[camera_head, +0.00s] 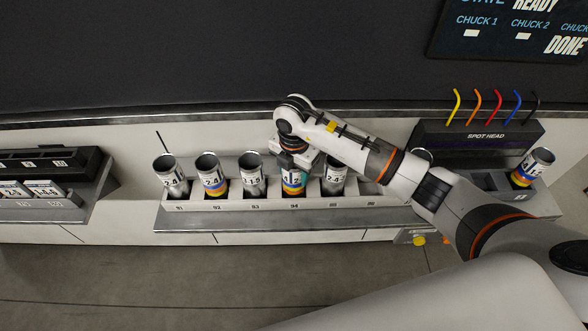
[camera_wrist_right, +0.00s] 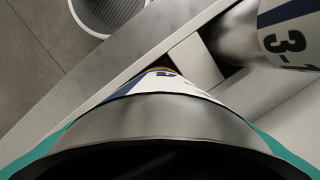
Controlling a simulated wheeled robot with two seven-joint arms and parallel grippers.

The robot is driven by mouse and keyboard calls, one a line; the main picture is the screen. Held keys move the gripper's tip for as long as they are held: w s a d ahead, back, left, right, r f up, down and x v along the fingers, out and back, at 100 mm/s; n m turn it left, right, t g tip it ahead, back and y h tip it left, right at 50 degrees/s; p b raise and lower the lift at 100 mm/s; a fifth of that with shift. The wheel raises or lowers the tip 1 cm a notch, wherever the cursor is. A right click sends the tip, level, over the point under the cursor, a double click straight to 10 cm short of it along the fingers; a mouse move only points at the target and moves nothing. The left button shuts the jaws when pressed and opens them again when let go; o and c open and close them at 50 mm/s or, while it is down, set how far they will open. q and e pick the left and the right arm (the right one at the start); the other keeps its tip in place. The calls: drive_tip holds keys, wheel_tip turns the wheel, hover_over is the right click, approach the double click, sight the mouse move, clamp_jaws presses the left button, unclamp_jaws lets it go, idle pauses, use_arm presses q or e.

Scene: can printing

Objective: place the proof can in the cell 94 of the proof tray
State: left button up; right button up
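The proof tray (camera_head: 224,208) is a long light rack with numbered cells. The proof can (camera_head: 293,183), white with blue, yellow and orange bands, stands in line with the cell marked 94. Its lower end is at or in that cell; I cannot tell whether it is fully seated. My right gripper (camera_head: 293,164) is at the can's top, with the arm coming in from the right. In the right wrist view the can's metal rim (camera_wrist_right: 160,115) fills the space between the teal finger pads, so the gripper appears shut on it. My left gripper is not in view.
Other cans stand in cells 91 (camera_head: 171,178), 92 (camera_head: 212,178) and 93 (camera_head: 252,180), and one (camera_head: 335,182) just right of 94. Cells further right look empty, partly behind my arm. A spot head station (camera_head: 480,136) with one banded can (camera_head: 530,172) is at right.

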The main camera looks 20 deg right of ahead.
drive_tip(key=o, duration=0.4)
drive_tip(key=shift+c, duration=0.2)
drive_tip(key=shift+r, duration=0.15)
wheel_tip(320, 180, up, 11)
drive_tip(key=b, duration=0.3)
drive_tip(key=shift+w, duration=0.1)
drive_tip(key=shift+r, duration=0.55)
drive_tip(key=shift+f, duration=0.1)
